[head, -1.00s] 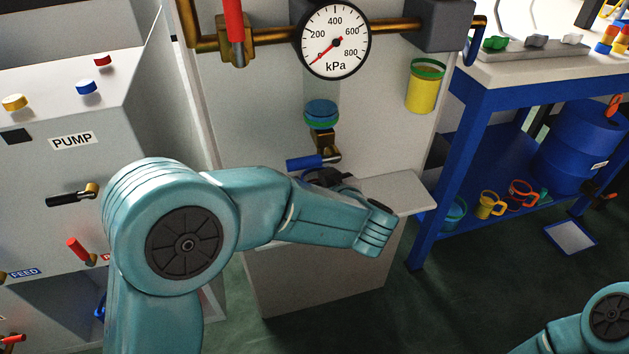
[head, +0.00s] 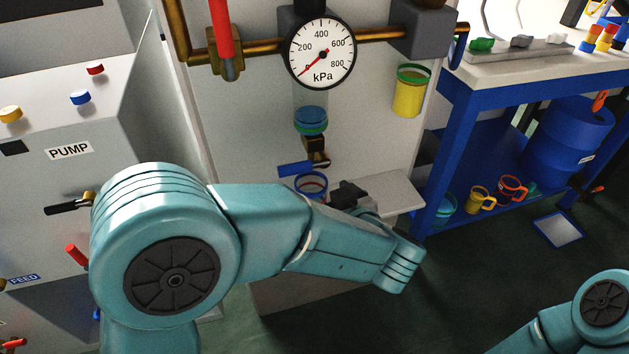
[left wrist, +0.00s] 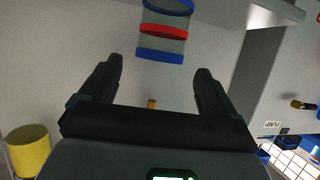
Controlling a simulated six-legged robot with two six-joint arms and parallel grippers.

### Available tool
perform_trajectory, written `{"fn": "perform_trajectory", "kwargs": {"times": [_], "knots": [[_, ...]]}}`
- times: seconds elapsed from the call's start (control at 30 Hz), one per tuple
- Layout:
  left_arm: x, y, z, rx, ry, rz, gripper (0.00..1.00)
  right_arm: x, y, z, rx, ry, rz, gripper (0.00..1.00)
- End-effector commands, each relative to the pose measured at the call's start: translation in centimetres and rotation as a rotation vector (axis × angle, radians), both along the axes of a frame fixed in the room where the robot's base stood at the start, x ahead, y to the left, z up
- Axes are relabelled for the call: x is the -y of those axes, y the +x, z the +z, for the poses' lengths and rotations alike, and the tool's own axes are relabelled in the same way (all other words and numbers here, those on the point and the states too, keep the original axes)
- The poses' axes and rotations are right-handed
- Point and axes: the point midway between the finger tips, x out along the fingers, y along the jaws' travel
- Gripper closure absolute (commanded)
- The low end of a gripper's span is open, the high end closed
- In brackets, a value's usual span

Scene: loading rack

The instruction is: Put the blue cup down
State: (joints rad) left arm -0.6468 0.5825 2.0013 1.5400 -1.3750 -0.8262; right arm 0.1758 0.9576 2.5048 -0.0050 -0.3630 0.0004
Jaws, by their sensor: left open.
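The blue cup (head: 311,184) stands on the pale ledge (head: 398,190) below the brass tap (head: 316,152); its lower part is hidden behind my left arm. In the left wrist view the cup (left wrist: 163,42) has a grey body, blue bands at both ends and a red band. My left gripper (head: 346,194) is just right of the cup in the head view, partly hidden by its own arm. In the left wrist view its fingers (left wrist: 157,82) are spread and empty, with the cup beyond the tips and apart from them. My right gripper is out of view.
A gauge (head: 320,52) and brass pipe are above the tap. A yellow container (head: 409,92) is on the wall to the right. The pump cabinet (head: 60,125) is at left, a blue bench (head: 450,120) with mugs below at right.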

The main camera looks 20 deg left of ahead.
Motion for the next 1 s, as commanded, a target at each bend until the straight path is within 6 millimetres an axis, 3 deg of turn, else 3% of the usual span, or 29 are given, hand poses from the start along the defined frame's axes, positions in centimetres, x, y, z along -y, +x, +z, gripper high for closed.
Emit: {"fn": "perform_trajectory", "kwargs": {"times": [0.1,0.3,1.0], "knots": [[1.4,-1.5,1.1,0.001,0.001,-0.003,0.09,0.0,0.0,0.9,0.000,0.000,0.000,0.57],[2.3,-2.6,1.4,0.000,0.001,0.000,0.09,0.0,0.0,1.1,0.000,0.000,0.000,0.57],[2.4,-2.7,1.4,0.000,0.000,0.001,0.09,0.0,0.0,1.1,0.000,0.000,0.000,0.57]]}}
